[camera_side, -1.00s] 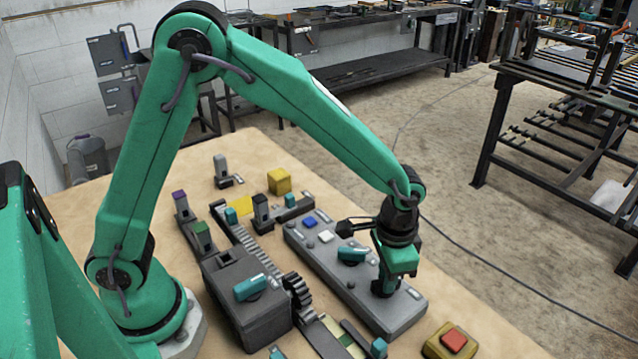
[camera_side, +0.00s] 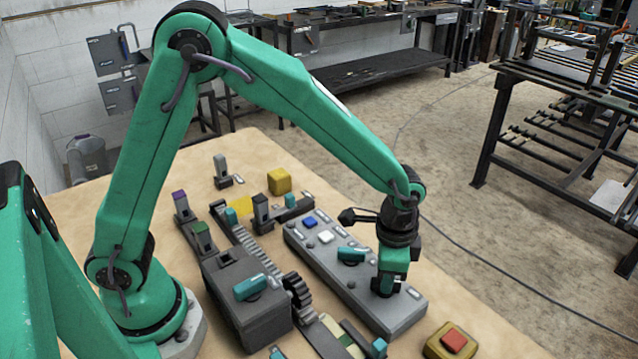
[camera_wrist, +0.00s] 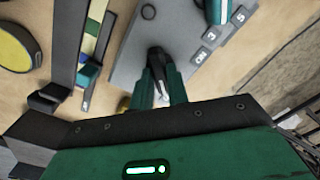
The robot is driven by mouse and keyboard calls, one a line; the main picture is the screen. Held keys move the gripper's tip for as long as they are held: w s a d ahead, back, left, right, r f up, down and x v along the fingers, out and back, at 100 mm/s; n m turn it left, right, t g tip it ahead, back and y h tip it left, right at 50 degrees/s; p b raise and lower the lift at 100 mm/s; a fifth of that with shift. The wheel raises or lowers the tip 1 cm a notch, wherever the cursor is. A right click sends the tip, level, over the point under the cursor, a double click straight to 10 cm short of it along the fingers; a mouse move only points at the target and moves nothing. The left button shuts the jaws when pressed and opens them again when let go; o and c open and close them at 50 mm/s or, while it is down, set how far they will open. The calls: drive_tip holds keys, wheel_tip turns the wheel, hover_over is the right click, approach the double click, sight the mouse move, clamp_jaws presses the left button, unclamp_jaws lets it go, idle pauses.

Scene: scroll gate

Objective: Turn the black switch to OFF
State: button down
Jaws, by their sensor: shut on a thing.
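My gripper (camera_side: 388,280) points straight down over the near end of the long grey panel (camera_side: 402,313). In the side view its jaws are down at the black switch (camera_side: 381,291), of which only dark edges show. In the wrist view the jaws (camera_wrist: 160,82) are closed around the black switch (camera_wrist: 155,52), whose dark end sticks out above them. Small labels (camera_wrist: 197,58) are on the panel beside it; one seems to read ON. I cannot read the switch's exact setting because the jaws cover most of it.
A teal knob (camera_side: 350,255), a blue button (camera_side: 310,222) and a white button (camera_side: 326,237) sit farther along the panel. A red button on a yellow base (camera_side: 453,340) is at the near right. A grey gearbox (camera_side: 245,300) and a toothed rack stand to the left.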

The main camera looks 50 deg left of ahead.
drive_tip(key=c, duration=1.4)
unclamp_jaws()
drive_tip(key=shift+o, duration=0.2)
drive_tip(key=shift+r, duration=0.15)
wheel_tip(320, 180, up, 7)
drive_tip(key=shift+r, duration=0.3)
drive_tip(key=shift+a+r, duration=0.3)
drive_tip(key=s+a+r+n+t, duration=0.2)
drive_tip(key=s+a+r+n, duration=0.2)
drive_tip(key=s+a, duration=0.4)
drive_tip(key=s+a+r+n+t, duration=0.3)
drive_tip(key=s+a+r+n, duration=0.2)
drive_tip(key=a, duration=0.5)
drive_tip(key=shift+s+a+r+t, duration=0.35)
drive_tip(key=shift+s+r, duration=0.25)
drive_tip(key=shift+s, duration=0.8)
